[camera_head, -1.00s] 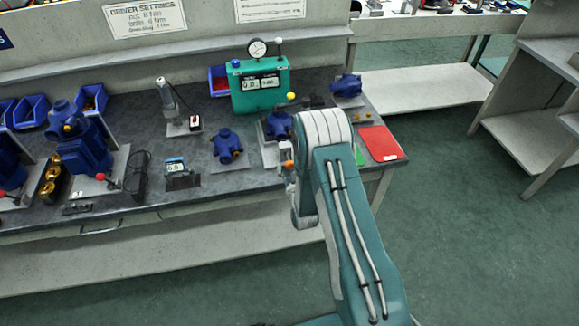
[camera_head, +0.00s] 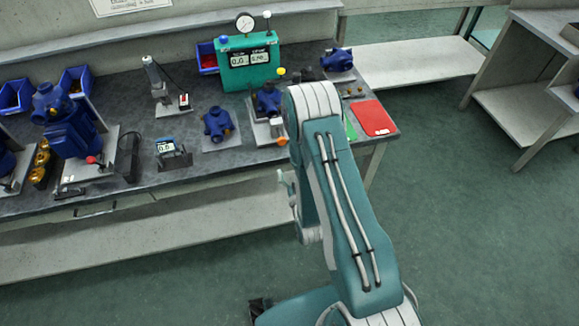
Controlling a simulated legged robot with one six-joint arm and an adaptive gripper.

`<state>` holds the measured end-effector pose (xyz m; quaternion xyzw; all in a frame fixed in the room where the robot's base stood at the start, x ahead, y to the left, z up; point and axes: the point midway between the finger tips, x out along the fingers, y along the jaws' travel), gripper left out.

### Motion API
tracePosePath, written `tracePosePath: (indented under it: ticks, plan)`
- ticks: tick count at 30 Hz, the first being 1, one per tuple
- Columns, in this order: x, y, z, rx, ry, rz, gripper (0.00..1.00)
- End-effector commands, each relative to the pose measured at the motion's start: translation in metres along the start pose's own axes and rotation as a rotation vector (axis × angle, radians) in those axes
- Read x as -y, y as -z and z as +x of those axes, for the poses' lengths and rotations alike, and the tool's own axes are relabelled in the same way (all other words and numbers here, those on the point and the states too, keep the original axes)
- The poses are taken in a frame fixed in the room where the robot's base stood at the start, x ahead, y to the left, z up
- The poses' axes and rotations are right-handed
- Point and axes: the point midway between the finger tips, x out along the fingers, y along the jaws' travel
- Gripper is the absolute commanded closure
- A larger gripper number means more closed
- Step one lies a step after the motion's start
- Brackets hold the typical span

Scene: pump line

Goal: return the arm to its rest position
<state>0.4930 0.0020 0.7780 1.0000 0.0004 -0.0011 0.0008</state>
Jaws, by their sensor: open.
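My arm (camera_head: 345,210) rises from the lower right to a bent elbow (camera_head: 315,100), and its forearm folds back down behind the upper link. My gripper (camera_head: 286,184) shows only as a small pale part left of the forearm, in front of the bench edge. It is open, and no held object shows. Most of it is hidden or too small to make out.
The grey bench (camera_head: 225,172) carries a teal gauge box (camera_head: 249,66), a blue pump on a fixture (camera_head: 268,101), another blue pump (camera_head: 217,123) and a red tray (camera_head: 374,118). A lower shelf (camera_head: 150,218) runs beneath. The green floor (camera_head: 470,240) at right is clear.

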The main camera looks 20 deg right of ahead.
Motion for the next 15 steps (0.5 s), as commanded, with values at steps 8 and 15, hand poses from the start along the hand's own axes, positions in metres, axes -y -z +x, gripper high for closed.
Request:
tracePosePath:
  ticks: [8, 15]
  plan:
    - [0.0, -0.0001, 0.0003, 0.0, 0.0, 0.0, 0.2]
    - [-0.0001, 0.0094, 0.0085, 0.016, 0.0, 0.0, 0.2]
